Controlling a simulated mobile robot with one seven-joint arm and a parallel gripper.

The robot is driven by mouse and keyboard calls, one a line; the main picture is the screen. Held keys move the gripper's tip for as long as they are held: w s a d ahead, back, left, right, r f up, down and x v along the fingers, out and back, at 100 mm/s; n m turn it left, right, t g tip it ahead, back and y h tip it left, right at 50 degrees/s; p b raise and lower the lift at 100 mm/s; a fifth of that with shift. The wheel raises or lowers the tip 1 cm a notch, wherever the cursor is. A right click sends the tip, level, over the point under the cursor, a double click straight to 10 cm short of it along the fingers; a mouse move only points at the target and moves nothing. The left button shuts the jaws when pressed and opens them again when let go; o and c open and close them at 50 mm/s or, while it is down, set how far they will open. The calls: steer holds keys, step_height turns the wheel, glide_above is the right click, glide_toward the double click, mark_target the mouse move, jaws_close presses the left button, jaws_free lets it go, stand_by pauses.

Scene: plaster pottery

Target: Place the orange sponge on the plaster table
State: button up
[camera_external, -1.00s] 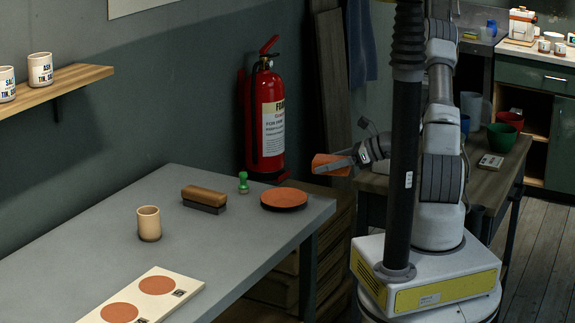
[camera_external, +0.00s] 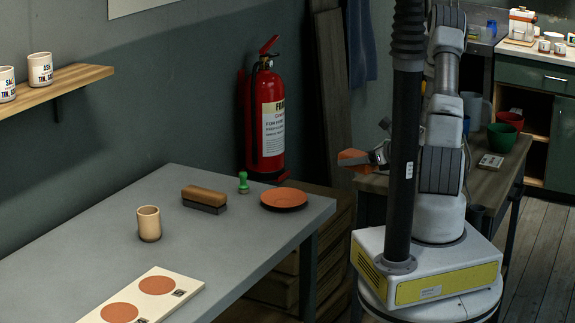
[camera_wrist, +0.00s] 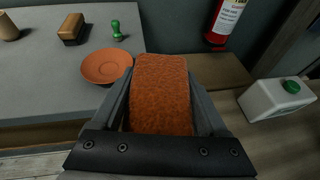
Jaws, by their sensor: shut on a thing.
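My gripper (camera_wrist: 160,105) is shut on the orange sponge (camera_wrist: 161,80), which fills the space between its two fingers in the wrist view. In the external view the sponge (camera_external: 353,157) is held in the air in front of my column, right of the grey table (camera_external: 240,245). A gap separates it from the table's right edge. In the wrist view the table (camera_wrist: 50,75) lies ahead and to the left. I cannot tell by name which surface is the plaster table; this grey one carries pottery things.
An orange dish (camera_external: 284,199) sits near the table's right corner. A green stamp (camera_external: 243,182), a wooden-topped block (camera_external: 204,199), a beige cup (camera_external: 149,223) and a white board (camera_external: 145,296) with orange discs also stand there. A white container (camera_wrist: 280,98) with a green cap is at right.

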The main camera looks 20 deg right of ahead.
steer(key=shift+s+d+f+m+h, duration=0.2)
steer(key=shift+d+m+h, duration=0.1)
steer(key=shift+h, duration=0.3)
steer(key=shift+r, duration=0.2)
steer(key=r, duration=0.5)
steer(key=shift+w+d, duration=0.2)
steer(key=shift+d, duration=0.1)
steer(key=w+d+m+t+h, duration=0.15)
steer(key=w+d, duration=0.25)
steer(key=d, duration=0.5)
steer(key=m+h, duration=0.4)
steer(key=h, duration=0.1)
glide_above(479, 177)
step_height(479, 177, down, 5)
steer(key=shift+t, duration=0.25)
steer(key=shift+s+f+b, duration=0.1)
steer(key=shift+f+b, duration=1.55)
steer(key=shift+f, duration=2.25)
